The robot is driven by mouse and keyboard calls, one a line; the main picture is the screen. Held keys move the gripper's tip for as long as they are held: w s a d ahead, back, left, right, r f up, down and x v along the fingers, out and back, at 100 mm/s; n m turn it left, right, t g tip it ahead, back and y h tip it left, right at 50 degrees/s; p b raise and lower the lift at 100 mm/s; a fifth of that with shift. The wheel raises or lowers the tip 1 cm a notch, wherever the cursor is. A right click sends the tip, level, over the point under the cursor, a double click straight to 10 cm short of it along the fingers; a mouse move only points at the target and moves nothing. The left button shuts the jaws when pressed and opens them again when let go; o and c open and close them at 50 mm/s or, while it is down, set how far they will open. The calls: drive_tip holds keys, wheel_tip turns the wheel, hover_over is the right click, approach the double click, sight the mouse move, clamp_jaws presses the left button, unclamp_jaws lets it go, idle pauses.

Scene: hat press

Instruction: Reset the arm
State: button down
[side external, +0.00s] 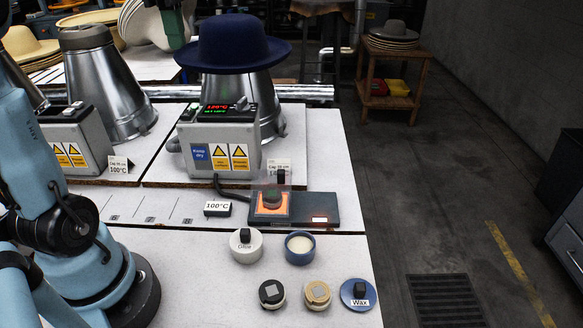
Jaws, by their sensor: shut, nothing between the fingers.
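My blue arm stands at the left edge of the side external view, with a dark round joint in front. My gripper is not in this view, so its position relative to the things on the table does not show. A dark blue felt hat (232,44) sits on the right metal hat form (262,100). The left metal form (103,88) carries a grey cap and no hat.
A control box (217,142) shows lit digits. An orange-lit pad (269,208) holds a small dark block. In front stand a white pot (245,246), a blue pot (300,248), two small jars and a blue lid (358,294) marked Wax. The front-left worktop (190,265) is clear.

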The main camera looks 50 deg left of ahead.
drive_tip(key=s+d+f+m+t, duration=0.1)
drive_tip(key=d+f+m+t, duration=0.6)
drive_tip(key=d+f+m, duration=1.55)
wheel_tip(320, 180, up, 23)
drive_tip(key=n+g+y, duration=0.2)
drive_tip(key=n+g, duration=0.3)
hover_over(186, 113)
drive_tip(key=s+d, duration=0.2)
drive_tip(key=x, duration=0.8)
drive_tip(key=d+x, duration=0.1)
drive_tip(key=x, duration=0.3)
drive_tip(key=shift+s+f, duration=0.3)
drive_tip(key=shift+s, duration=0.1)
drive_tip(key=shift+d+f, duration=0.1)
drive_tip(key=shift+f, duration=0.5)
drive_tip(key=shift+s, duration=0.1)
